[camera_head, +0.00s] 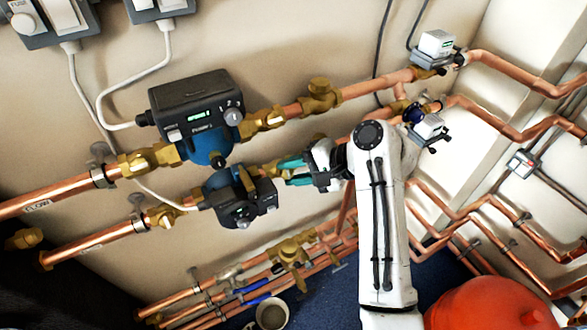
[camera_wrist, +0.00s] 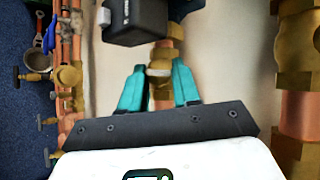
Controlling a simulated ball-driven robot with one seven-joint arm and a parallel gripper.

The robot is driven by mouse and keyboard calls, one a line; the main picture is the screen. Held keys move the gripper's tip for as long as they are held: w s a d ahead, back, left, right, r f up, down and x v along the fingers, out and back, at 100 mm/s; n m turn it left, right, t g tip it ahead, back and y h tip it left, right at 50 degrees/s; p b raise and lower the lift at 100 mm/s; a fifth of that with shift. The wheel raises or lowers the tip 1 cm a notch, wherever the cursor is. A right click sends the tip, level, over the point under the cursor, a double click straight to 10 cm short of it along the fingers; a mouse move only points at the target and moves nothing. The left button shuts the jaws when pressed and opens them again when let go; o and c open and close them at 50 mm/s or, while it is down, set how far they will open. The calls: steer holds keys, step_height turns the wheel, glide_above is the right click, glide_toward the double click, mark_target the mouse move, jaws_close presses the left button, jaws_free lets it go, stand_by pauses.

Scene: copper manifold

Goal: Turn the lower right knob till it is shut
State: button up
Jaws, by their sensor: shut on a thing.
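The lower right knob is a small brass valve part (camera_head: 267,171) on the lower pipe, just right of the lower black pump (camera_head: 240,200). My gripper (camera_head: 283,170) reaches it from the right, and its teal fingers are closed on it. In the wrist view the fingers (camera_wrist: 160,82) stand on either side of the brass part (camera_wrist: 159,68), with the pump (camera_wrist: 135,20) just beyond. The fingers and arm hide part of the knob, so its exact angle cannot be told.
An upper pump (camera_head: 196,115) and brass valve (camera_head: 265,121) sit above on the flow pipe. Copper pipes (camera_head: 480,215) run along the right wall. A red vessel (camera_head: 490,305) stands at bottom right. A cup (camera_head: 271,314) stands on the blue floor. Lower pipes (camera_wrist: 72,80) lie left in the wrist view.

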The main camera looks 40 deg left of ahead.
steer(key=shift+f+n+h, duration=0.1)
steer(key=shift+n+h, duration=0.2)
steer(key=shift+n, duration=0.1)
stand_by(0.3)
steer(key=o, duration=0.8)
steer(key=shift+c, duration=0.2)
steer(key=b+v, duration=0.1)
steer(key=v, duration=0.9)
steer(key=shift+d+r, duration=0.25)
steer(key=shift+d, duration=0.05)
steer(key=shift+w, duration=0.1)
